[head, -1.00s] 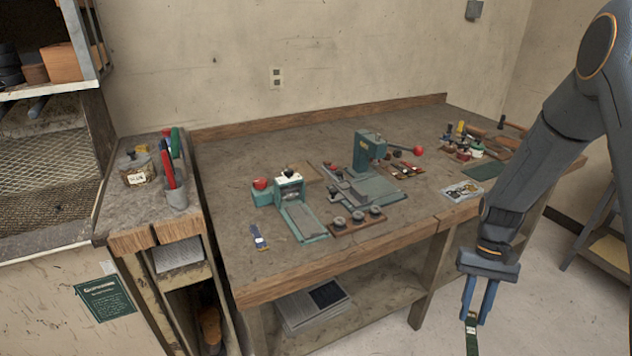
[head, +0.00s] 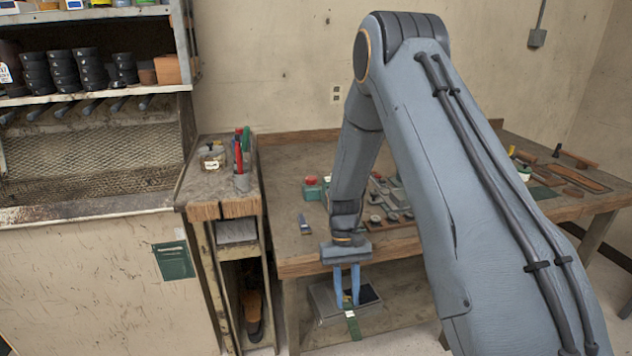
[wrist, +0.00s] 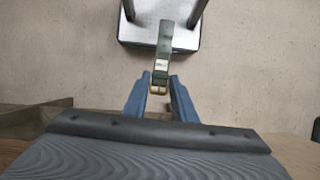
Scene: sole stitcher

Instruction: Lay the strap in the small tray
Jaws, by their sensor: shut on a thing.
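My gripper (head: 347,301) is shut on a dark green strap (head: 353,327) and holds it in the air in front of the workbench. The strap hangs below the fingertips in the head view. In the wrist view, the strap (wrist: 164,45) reaches away from the fingers (wrist: 160,88), with a brass-coloured buckle at the grip and a small pale label. I cannot pick out the small tray for certain in either view. My arm hides much of the bench top.
The workbench (head: 290,250) holds tools and small parts, with flat brown pieces (head: 580,176) at its right. A side stand (head: 205,180) carries a jar and a cup of pens. Shelving with dark rolls (head: 62,72) stands left. A box lies on the bench's lower shelf.

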